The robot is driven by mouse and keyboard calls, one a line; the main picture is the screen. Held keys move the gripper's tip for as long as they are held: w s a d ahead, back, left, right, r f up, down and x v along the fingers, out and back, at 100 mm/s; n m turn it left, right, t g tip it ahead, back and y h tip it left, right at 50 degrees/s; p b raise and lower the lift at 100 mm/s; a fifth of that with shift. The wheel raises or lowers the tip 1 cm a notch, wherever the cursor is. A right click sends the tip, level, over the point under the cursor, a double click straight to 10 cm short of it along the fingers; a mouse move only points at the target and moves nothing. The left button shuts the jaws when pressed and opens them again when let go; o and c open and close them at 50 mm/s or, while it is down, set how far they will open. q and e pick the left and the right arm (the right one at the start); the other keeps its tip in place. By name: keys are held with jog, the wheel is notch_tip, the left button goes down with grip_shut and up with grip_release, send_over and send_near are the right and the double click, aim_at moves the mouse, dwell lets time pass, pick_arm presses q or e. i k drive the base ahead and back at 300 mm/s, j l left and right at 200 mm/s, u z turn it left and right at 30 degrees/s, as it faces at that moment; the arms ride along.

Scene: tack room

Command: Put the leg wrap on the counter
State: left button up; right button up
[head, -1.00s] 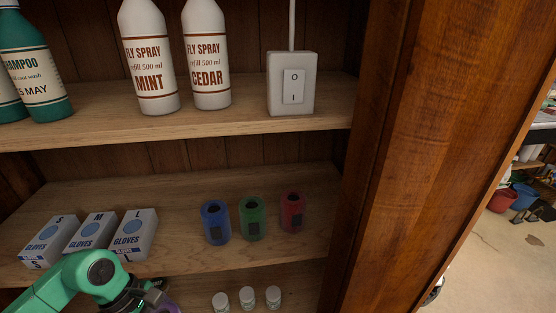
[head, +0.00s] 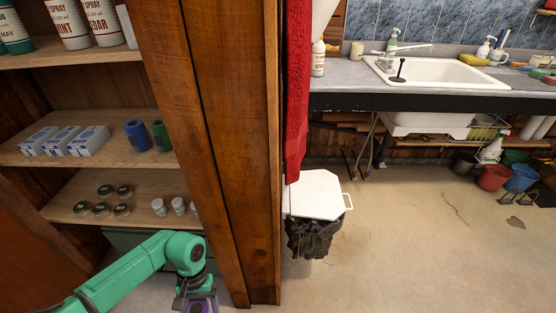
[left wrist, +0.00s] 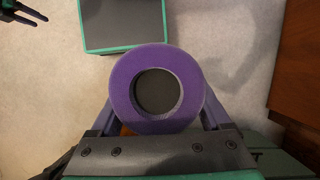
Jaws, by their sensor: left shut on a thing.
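The leg wrap (left wrist: 122,92) is a purple roll with a dark round core. My left gripper (left wrist: 157,112) is shut on it, with a finger on each side of the roll. In the head view the left gripper (head: 196,300) is at the bottom edge, and only part of the purple wrap (head: 204,306) shows. The grey counter (head: 345,85) with the sink runs along the back wall at the upper right, well away from the wrap. What looks like my right gripper (left wrist: 28,14) shows partly at the top left of the left wrist view; its opening is unclear.
A wooden cupboard side panel (head: 215,130) stands between the shelves and the counter. A red towel (head: 298,90) hangs beside it, above a white-lidded bin (head: 316,194). A white bottle (head: 318,58) and the sink (head: 440,72) take up counter space. Open floor lies before the counter.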

aim_at(343, 75)
jog(key=i+l, duration=0.15)
jog(key=l, duration=0.35)
jog(key=i+l+u, duration=0.1)
jog(key=l, duration=0.45)
jog(key=i+l, duration=0.15)
jog(key=l, duration=0.35)
jog(key=i+l+u, duration=0.1)
jog(key=l, duration=0.45)
jog(key=i+l, duration=0.15)
jog(key=l, duration=0.35)
jog(key=u, duration=0.05)
